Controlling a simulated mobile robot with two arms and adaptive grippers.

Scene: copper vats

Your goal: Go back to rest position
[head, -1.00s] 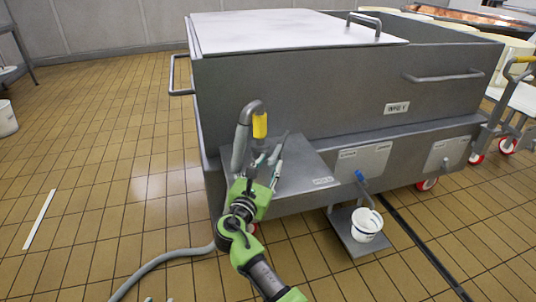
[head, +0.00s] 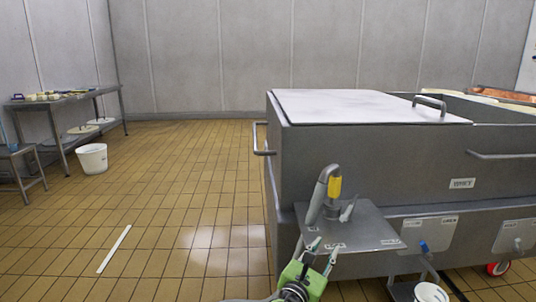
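My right gripper (head: 323,250) is low in the head view, with green links and two thin fingers spread apart. Nothing shows between its fingertips. It is in front of and below the grey curved handle with a yellow grip (head: 334,187), apart from it. That handle stands on a steel shelf (head: 365,232) at the front of the large metal vat (head: 370,165). My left gripper is not in view.
A white bucket (head: 431,292) hangs or stands under a blue tap (head: 424,246) at lower right. A steel table (head: 70,100) with small items and a white bucket (head: 92,158) are at far left. The tiled floor (head: 190,190) left of the vat is mostly clear.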

